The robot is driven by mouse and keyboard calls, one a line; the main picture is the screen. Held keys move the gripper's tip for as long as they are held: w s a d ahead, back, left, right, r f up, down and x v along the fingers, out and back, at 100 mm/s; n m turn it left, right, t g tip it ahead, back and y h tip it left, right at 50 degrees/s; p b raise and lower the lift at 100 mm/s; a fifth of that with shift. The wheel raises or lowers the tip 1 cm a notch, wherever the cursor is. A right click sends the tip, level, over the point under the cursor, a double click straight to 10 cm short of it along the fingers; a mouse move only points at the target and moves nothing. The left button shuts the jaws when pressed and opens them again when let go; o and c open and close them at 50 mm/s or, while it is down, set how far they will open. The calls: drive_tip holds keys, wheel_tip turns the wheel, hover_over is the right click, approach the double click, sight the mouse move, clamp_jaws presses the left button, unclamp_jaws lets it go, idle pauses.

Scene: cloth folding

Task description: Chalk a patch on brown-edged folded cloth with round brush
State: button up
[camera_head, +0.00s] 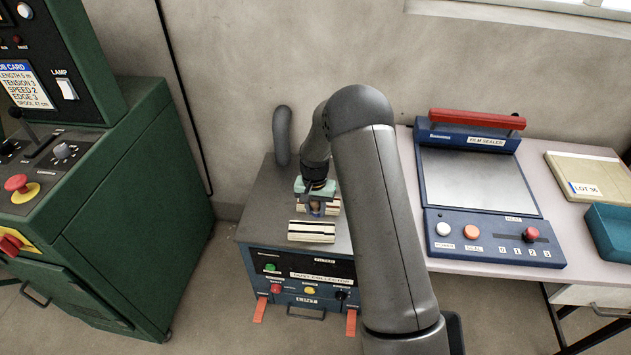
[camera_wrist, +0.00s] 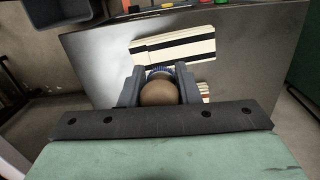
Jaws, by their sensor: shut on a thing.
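My gripper (camera_head: 315,203) points down over the dark top of the dust collector (camera_head: 262,215). It is shut on the round brush, whose brown knob (camera_wrist: 158,93) sits between the fingers in the wrist view. Blue bristles show just beyond the knob. A cream folded cloth with a black stripe (camera_head: 311,231) lies at the collector's front edge; it also shows in the wrist view (camera_wrist: 175,47). A second folded cloth (camera_head: 333,207) lies behind it, partly hidden by my gripper; its reddish-brown edge shows in the wrist view (camera_wrist: 203,90). I cannot tell whether the brush touches either cloth.
A grey hose (camera_head: 282,135) rises at the collector's back left. A green machine (camera_head: 150,190) stands to the left. On the right, a table holds a film sealer (camera_head: 478,185), a LOT 36 package (camera_head: 590,172) and a teal tray (camera_head: 612,225). The collector's left top is clear.

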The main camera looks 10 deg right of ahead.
drive_tip(key=w+r+m+t+b, duration=0.4)
drive_tip(key=w+r, duration=0.1)
drive_tip(key=w, duration=0.6)
drive_tip(key=shift+y, duration=0.4)
drive_tip(key=b+x, duration=0.1)
drive_tip(key=x, duration=0.1)
drive_tip(key=s+b+x, duration=0.1)
drive_tip(key=x, duration=0.2)
drive_tip(key=shift+a+f+b, duration=0.1)
drive_tip(key=shift+a+b, duration=0.05)
drive_tip(key=shift+b, duration=0.15)
drive_tip(key=shift+f+b, duration=0.15)
drive_tip(key=shift+b, duration=1.05)
drive_tip(key=shift+b, duration=0.5)
